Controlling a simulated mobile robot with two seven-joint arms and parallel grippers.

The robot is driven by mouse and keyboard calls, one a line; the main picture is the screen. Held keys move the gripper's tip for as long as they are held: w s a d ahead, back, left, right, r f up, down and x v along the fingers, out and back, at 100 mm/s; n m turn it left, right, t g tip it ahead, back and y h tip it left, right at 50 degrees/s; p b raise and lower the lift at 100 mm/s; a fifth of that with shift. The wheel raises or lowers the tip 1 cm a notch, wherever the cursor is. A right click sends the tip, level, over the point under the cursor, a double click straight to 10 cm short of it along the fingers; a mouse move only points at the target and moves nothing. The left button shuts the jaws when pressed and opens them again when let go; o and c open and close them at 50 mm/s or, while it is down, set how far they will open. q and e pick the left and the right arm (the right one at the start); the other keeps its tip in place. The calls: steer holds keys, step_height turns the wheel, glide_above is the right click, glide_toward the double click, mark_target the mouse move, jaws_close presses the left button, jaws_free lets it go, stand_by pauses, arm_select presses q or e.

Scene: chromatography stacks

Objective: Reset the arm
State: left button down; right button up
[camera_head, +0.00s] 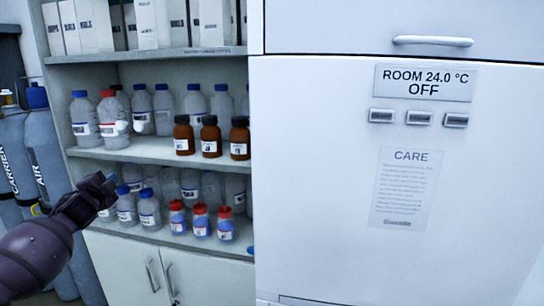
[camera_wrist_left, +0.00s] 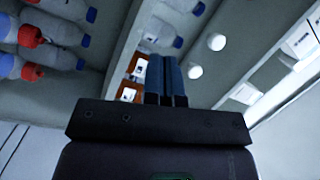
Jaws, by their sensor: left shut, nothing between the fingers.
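My left gripper (camera_head: 108,182) comes in from the left in the head view, in front of the lower bottle shelf. In the left wrist view the gripper (camera_wrist_left: 166,75) has its blue fingers together, with nothing between them. It points toward shelves with bottles and is apart from them as far as I can tell. My right gripper is in neither view.
An open shelf unit (camera_head: 158,150) holds clear bottles, brown bottles (camera_head: 210,137) and red-capped bottles (camera_head: 201,221). Cabinet doors (camera_head: 170,277) are below. A large white appliance (camera_head: 310,180) with an "OFF" display (camera_head: 424,83) fills the right. Gas cylinders (camera_head: 42,140) stand at the far left.

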arm_select(q)
steer(key=s+d+f+n+g+h, duration=0.25)
steer(key=s+d+f+n, duration=0.35)
steer(key=s+d+f, duration=1.2)
steer(key=s+d+f+n+g, duration=0.2)
steer(key=s+f, duration=0.6)
steer(key=s, duration=0.5)
steer(key=s+d+f+n+g, duration=0.2)
steer(key=s+f, duration=0.6)
steer(key=s, duration=0.6)
steer(key=shift+d+f+n+y, duration=0.35)
steer(key=shift+f+n, duration=0.05)
steer(key=shift+n, duration=0.5)
